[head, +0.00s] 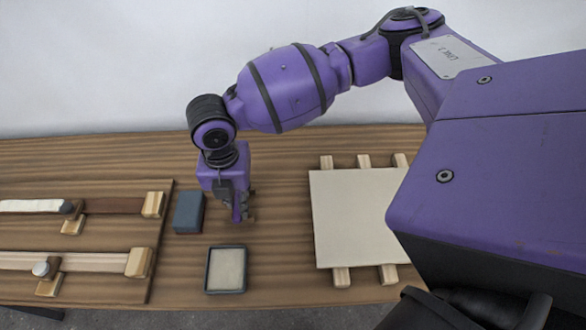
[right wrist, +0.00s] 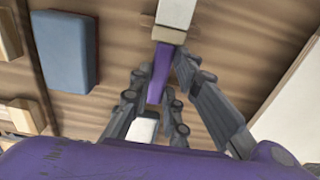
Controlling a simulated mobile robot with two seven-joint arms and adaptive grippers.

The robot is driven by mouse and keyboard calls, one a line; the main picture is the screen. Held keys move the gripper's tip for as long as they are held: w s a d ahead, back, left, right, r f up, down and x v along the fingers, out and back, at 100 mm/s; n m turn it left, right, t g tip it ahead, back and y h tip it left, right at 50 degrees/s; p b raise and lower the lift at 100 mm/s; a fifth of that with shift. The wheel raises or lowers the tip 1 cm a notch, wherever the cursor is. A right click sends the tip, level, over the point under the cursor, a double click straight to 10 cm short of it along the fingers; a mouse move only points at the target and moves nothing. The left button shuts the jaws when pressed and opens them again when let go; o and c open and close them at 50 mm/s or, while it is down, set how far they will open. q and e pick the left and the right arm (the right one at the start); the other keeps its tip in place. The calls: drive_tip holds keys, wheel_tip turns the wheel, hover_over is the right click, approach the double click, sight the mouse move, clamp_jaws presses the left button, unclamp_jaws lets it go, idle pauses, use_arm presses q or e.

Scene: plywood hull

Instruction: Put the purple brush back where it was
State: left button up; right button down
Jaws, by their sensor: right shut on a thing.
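My right gripper (head: 240,212) reaches down over the plywood table, between the blue-grey block and the pale board. It is shut on the purple brush, whose purple handle (right wrist: 160,72) shows between the fingers in the right wrist view. In that view a tan band and a white end lie beyond the fingertips, and a smaller white part shows between the finger bases. In the head view the gripper hides most of the brush. I cannot tell whether the brush touches the table. My left gripper is not in view.
A blue-grey block (head: 188,212) stands just left of the gripper. A dark-rimmed tray (head: 210,286) lies in front. A pale board (head: 350,215) on wooden strips lies at right. A wooden panel (head: 110,242) with long bars and blocks fills the left.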

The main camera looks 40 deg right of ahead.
drive_tip(key=c, duration=1.7)
unclamp_jaws()
drive_tip(key=shift+o, duration=0.2)
wheel_tip(320, 180, up, 13)
drive_tip(key=shift+r+p, duration=0.15)
drive_tip(key=shift+p, duration=0.25)
